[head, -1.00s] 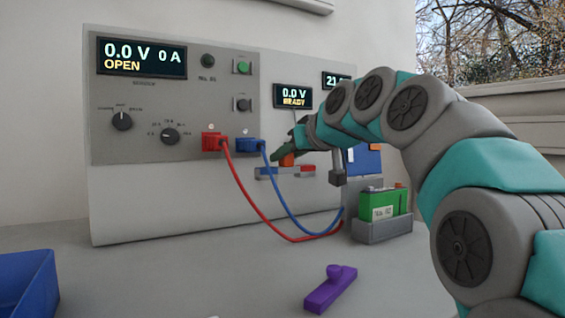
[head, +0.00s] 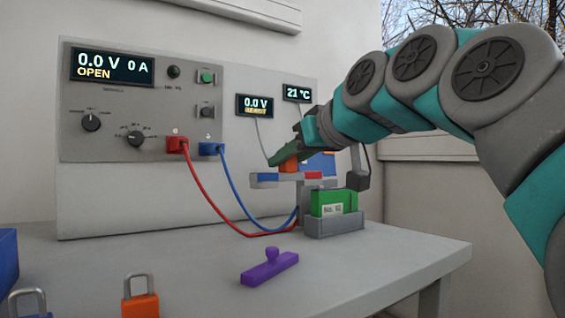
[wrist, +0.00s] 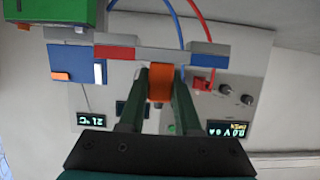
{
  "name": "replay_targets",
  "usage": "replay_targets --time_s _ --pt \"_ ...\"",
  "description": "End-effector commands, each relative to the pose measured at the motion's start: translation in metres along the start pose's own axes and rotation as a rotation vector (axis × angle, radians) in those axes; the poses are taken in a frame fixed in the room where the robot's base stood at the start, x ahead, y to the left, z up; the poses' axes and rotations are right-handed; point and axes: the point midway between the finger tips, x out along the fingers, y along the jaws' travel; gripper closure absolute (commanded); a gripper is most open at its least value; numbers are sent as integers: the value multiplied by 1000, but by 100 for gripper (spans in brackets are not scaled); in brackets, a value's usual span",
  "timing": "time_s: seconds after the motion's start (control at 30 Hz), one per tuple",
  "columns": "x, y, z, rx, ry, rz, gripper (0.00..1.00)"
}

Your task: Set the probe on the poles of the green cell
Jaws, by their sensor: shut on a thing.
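My gripper (wrist: 161,92) is shut on the orange handle (wrist: 161,82) of the probe, and the handle also shows in the head view (head: 288,165). The probe is a grey bar with a blue part (head: 267,178) and a red part (head: 314,175). The bar is held level in the air. The green cell (head: 333,203) sits upright in a grey holder (head: 335,224) on the bench. In the head view the bar's red end appears above and left of the cell. The cell (wrist: 55,12) is at the top left of the wrist view.
The cycler panel (head: 80,185) stands behind, with red (head: 176,145) and blue (head: 211,148) plugs whose cables run toward the holder. A purple handled bar (head: 270,266), an orange padlock (head: 141,303) and a blue bin (head: 8,262) are in front. The bench's right front is clear.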

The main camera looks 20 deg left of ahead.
Motion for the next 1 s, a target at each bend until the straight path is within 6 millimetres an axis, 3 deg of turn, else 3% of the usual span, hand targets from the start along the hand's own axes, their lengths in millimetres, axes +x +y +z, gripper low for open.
replay_targets --time_s 0.47,0.57,0.77,1.0 --pt "-1 7 -9 0 2 -3 100" --pt "0 23 -25 2 5 -8 100" --pt "10 78 -60 3 5 -15 100" --pt "21 138 -76 2 2 -6 100"
